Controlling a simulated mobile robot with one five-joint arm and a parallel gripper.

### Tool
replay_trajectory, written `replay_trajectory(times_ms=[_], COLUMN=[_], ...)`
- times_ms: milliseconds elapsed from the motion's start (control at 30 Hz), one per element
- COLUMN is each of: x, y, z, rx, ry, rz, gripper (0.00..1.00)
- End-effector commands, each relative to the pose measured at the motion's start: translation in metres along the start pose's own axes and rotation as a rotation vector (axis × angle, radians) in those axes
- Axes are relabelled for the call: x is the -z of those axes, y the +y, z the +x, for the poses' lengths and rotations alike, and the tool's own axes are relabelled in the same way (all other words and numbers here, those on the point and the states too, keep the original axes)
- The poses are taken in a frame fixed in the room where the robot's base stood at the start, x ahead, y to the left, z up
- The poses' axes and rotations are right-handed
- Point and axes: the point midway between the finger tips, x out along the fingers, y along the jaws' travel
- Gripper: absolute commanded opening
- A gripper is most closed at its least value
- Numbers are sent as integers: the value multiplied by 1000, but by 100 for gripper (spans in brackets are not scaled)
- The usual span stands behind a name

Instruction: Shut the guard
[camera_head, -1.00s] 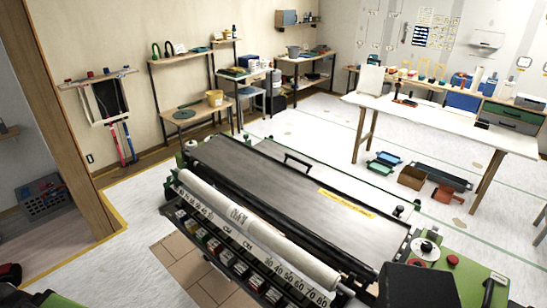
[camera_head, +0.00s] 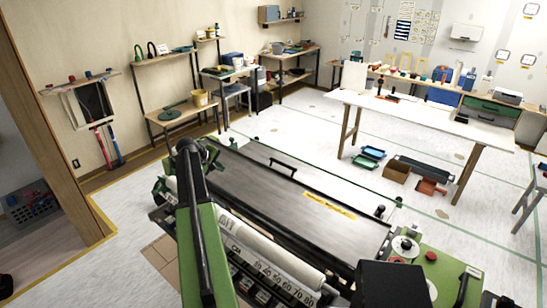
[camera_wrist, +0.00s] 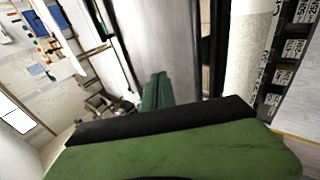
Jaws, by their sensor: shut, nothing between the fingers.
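The pasting machine stands low in front of me. Its long grey cover panel (camera_head: 270,195), which I take to be the guard, has a black bar handle (camera_head: 283,168) on its far edge and a yellow label strip (camera_head: 330,206). The panel lies broad and nearly flat; I cannot tell its exact angle. My green arm rises across the machine's left part in the head view and hides some of it. My gripper (camera_wrist: 158,80) is shut and empty in the wrist view, with the pale panel surface (camera_wrist: 160,35) beyond its fingers. Whether it touches the panel is unclear.
A white paper roll (camera_head: 265,245) lies along the machine's near side, above a numbered scale. A green control end with a red button (camera_head: 431,256) is at the right. A white worktable (camera_head: 420,110) stands behind, with trays (camera_head: 372,153) on the floor nearby.

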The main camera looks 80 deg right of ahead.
Motion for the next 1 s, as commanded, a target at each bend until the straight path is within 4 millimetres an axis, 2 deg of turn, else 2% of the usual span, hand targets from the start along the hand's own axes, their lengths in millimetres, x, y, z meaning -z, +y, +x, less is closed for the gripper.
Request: replay_trajectory(times_ms=[33, 100, 200, 233, 333, 467, 633, 767, 1000], x=[-23, -54, -85, -91, -101, -102, -102, -105, -111], y=[48, 94, 132, 138, 148, 147, 147, 148, 154], z=[22, 44, 62, 65, 70, 72, 86, 108, 160], rx=[-35, -77, -113, -119, -130, -130, -129, -128, -129], ry=[-32, -66, -99, -104, -115, -115, -115, -115, -116], rz=[13, 14, 13, 11, 10, 10, 12, 13, 13], gripper=[0, 0, 0, 0, 0, 0, 0, 0, 0])
